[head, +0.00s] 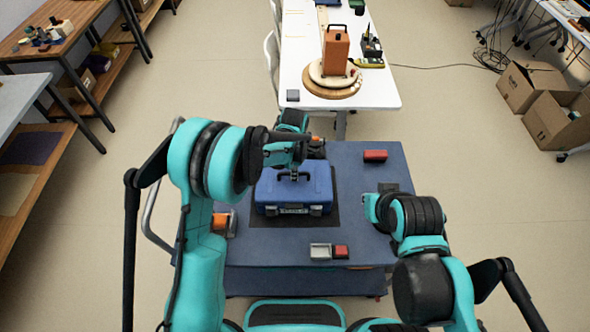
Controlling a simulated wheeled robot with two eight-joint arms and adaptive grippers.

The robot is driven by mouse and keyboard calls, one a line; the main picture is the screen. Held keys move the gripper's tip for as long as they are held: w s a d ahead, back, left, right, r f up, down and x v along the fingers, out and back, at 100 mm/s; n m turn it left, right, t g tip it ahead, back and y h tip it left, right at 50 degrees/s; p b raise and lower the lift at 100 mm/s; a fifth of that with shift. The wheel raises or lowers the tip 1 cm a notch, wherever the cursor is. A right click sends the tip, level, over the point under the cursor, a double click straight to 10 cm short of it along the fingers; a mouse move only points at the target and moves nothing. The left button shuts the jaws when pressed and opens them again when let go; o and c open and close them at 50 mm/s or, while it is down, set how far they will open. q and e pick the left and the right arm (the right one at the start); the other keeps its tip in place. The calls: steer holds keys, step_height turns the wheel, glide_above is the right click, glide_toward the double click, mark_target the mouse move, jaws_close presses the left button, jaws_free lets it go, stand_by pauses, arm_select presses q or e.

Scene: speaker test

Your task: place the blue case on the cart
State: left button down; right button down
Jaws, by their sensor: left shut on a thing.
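The blue case (290,193) is upright over a dark mat (333,222) on the blue-grey cart (350,165). I cannot tell whether its underside touches the mat. My left gripper (293,175) is above the case and shut on its dark top handle; its fingers are small and partly hidden by my arm. My right arm reaches over the cart's right side. Its gripper fingers are not clearly visible.
The cart also holds a red box (375,155), a grey tray (320,251), a small red block (341,251) and an orange item (219,223). A white table (375,92) stands behind it, with an orange case (336,50). Cardboard boxes (530,87) lie at right.

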arm_select(q)
steer(key=shift+f, duration=0.1)
steer(key=c, duration=1.6)
jaws_free()
steer(key=shift+r, duration=0.25)
steer(key=s+a+r+m+t+p, duration=0.1)
steer(key=a+r+m, duration=0.1)
steer(key=r, duration=0.7)
steer(key=s+a+r+m+p, duration=0.1)
steer(key=s+a+r+p, duration=0.15)
steer(key=r, duration=0.65)
steer(key=s+a+r+m+t, duration=0.2)
steer(key=s+a+m+t, duration=0.1)
steer(key=s+a+m, duration=0.3)
steer(key=s+a+r+m+t, duration=0.3)
steer(key=s+a+m, duration=0.4)
steer(key=s+m, duration=0.2)
steer(key=shift+s+a+b, duration=0.15)
steer(key=shift+s+b, duration=0.25)
steer(key=shift+s, duration=0.75)
